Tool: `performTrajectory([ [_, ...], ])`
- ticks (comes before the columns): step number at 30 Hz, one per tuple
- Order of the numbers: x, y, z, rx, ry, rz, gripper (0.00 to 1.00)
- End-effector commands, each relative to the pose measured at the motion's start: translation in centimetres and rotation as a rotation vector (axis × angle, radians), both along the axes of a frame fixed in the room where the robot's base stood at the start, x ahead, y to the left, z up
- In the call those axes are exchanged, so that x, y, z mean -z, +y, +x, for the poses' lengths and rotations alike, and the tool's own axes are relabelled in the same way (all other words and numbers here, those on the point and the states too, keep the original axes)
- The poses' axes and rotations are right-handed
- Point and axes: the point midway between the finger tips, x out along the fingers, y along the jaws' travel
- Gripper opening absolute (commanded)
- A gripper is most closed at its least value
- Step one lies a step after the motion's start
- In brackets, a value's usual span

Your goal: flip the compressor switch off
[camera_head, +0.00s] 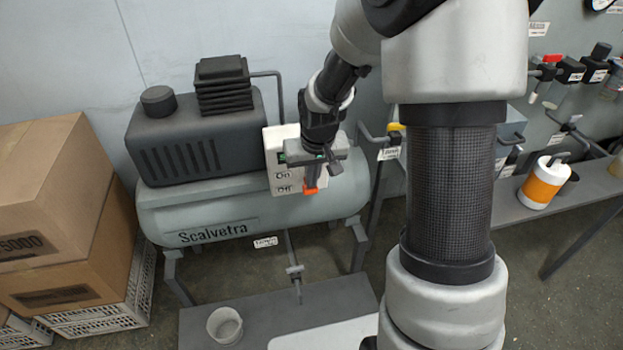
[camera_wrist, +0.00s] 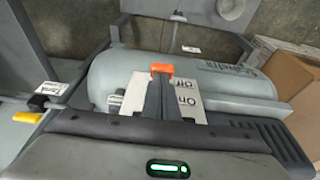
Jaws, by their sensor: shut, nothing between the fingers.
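The compressor (camera_head: 150,213) has a pale grey-green tank marked "Scalvetra" with a dark motor housing on top. Its tank also shows in the wrist view (camera_wrist: 235,88). A white switch panel (camera_head: 271,150) is on the tank's front right. In the wrist view, the panel (camera_wrist: 187,86) carries "On" and "Off" labels. Contact with the panel cannot be told.
Cardboard boxes (camera_head: 45,225) on white crates stand at the left. A grey bench (camera_head: 280,312) with a pale cup (camera_head: 224,325) is in front. A shelf at right holds an orange-and-white container (camera_head: 543,184). A yellow-handled valve (camera_wrist: 27,117) is near the tank's end.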

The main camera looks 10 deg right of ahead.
Motion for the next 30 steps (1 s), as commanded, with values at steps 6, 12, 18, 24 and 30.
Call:
performTrajectory([
  [6,1.6,0.0,-0.7,0.001,-0.095,-0.001,0.0],
  [12,2.6,0.0,-1.3,-0.001,-0.092,0.0,0.0],
  [18,3.7,0.0,-1.8,0.0,-0.092,0.0,0.0],
  [24,3.8,0.0,-1.8,0.001,-0.092,0.0,0.0],
  [30,3.5,0.0,-1.8,0.0,-0.092,0.0,0.0],
])
